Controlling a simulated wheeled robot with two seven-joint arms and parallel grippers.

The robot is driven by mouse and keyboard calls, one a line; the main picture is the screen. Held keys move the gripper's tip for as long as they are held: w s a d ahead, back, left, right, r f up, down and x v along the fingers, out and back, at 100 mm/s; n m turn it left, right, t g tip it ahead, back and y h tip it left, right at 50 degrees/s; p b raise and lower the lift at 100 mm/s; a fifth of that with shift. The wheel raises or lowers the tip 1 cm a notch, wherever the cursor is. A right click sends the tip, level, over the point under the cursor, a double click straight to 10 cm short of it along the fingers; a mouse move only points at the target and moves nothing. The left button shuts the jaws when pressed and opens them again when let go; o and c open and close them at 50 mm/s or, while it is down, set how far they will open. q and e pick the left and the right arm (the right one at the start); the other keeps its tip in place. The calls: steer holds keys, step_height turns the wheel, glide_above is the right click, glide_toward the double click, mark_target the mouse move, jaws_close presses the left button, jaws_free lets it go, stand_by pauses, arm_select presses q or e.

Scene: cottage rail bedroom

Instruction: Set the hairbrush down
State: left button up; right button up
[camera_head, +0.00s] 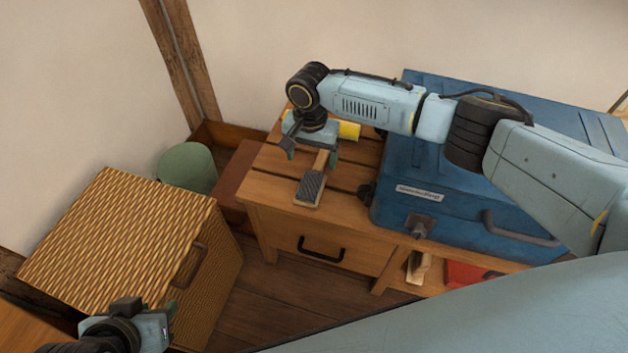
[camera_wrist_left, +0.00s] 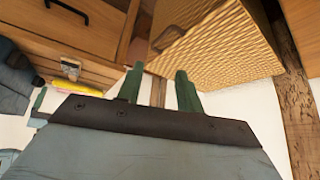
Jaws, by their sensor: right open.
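The hairbrush (camera_head: 311,187) lies on the slatted top of the wooden nightstand (camera_head: 270,187), near its front edge. Its dark bristle pad faces up and its pale wooden handle points back. My right gripper (camera_head: 309,155) is open above the nightstand, its fingers spread apart around the handle end; whether either finger touches it I cannot tell. My left gripper (camera_head: 168,315) is low at the left, away from the brush, beside the wicker box. In the left wrist view its two green fingers (camera_wrist_left: 158,74) stand apart with nothing between them.
A large blue case (camera_head: 470,190) fills the right side of the nightstand top. A yellow object (camera_head: 349,131) lies behind my right gripper. The wicker box (camera_head: 120,230) and a green bin (camera_head: 187,166) stand at the left. A red item (camera_head: 468,273) sits on the lower shelf.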

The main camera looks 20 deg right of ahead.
mark_target(312, 181)
step_height(312, 181, down, 4)
steer(key=shift+r+b, duration=0.1)
steer(key=shift+b, duration=0.75)
arm_select(q)
steer(key=w+d+r+t+h, duration=0.2)
steer(key=w+d+r+t, duration=0.1)
steer(key=w+r+t, duration=0.35)
arm_select(e)
steer(key=shift+f, duration=0.25)
step_height(312, 181, down, 2)
steer(key=shift+f+b, duration=0.1)
steer(key=shift+b, duration=0.95)
step_height(312, 181, down, 2)
steer(key=shift+f+b, duration=0.15)
steer(key=shift+b, duration=0.65)
arm_select(q)
steer(key=w+d+r+t+h, duration=0.1)
steer(key=d+r+t+h, duration=0.2)
steer(key=r+t, duration=0.6)
steer(key=shift+d+r+m, duration=0.15)
steer(key=shift+r+m, duration=0.25)
steer(key=shift+r, duration=1.9)
arm_select(e)
steer(key=shift+f, duration=0.15)
arm_select(q)
steer(key=shift+w, duration=0.1)
arm_select(e)
steer(key=c, duration=1.2)
